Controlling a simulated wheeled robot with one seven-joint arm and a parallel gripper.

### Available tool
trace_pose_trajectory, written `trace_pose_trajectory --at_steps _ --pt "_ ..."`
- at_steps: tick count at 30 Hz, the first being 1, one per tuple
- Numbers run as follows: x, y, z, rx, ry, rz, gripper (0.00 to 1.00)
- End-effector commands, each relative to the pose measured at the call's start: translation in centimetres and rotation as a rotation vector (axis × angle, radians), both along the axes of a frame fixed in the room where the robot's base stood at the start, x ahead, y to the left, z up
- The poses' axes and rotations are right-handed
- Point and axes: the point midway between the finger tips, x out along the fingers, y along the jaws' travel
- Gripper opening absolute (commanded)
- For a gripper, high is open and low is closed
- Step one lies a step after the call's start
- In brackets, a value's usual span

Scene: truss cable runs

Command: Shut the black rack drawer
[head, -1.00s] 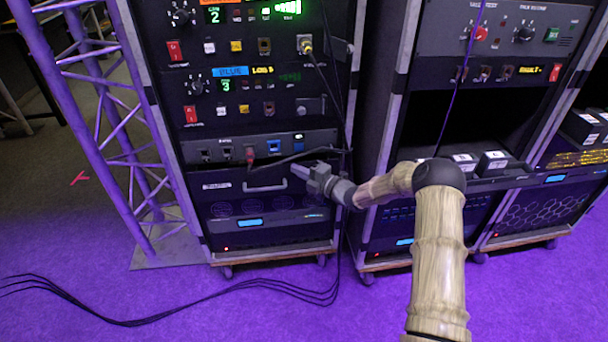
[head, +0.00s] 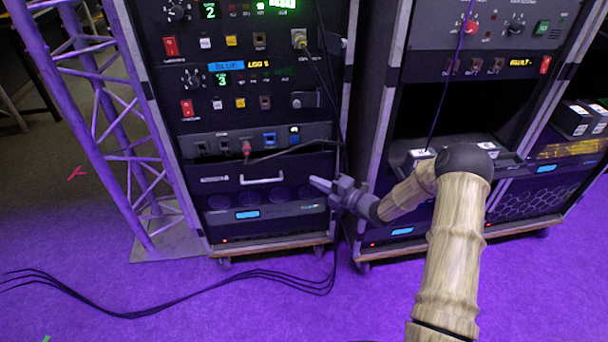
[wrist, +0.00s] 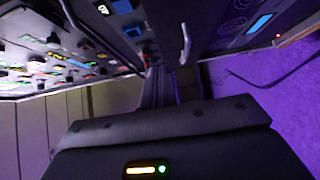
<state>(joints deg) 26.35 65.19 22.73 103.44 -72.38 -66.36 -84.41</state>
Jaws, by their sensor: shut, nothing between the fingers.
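The black rack drawer (head: 228,183) is low in the left rack, with a pale bar handle (head: 262,180) and a small label on its front. It sits below a grey patch panel and above a row of fans. Its front looks close to flush with the rack; I cannot tell whether a small gap is left. My gripper (head: 318,184) is shut and empty, just right of the handle and apart from it, near the rack's right post. In the wrist view the shut fingers (wrist: 158,88) point toward the rack, and the handle (wrist: 185,45) shows to their right.
A grey patch panel (head: 258,144) with a dark cable hanging from it is above the drawer. A purple truss (head: 115,130) stands left. The right rack (head: 378,130) stands close to my arm. Black cables (head: 130,318) lie on the purple floor.

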Motion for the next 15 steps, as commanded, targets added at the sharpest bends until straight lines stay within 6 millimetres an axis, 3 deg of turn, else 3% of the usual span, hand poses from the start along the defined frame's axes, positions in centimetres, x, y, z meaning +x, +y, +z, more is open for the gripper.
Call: trace_pose_trajectory --at_steps 4,12,13,15 --pt "-0.82 -1.48 0.01 0.0 0.0 -0.007 0.0" --pt "-0.98 -1.53 -0.03 0.0 0.0 -0.004 0.0" --pt "-0.97 -1.52 -0.03 0.0 0.0 -0.004 0.02" --pt "-0.95 -1.51 0.0 -0.001 0.003 -0.006 0.16"
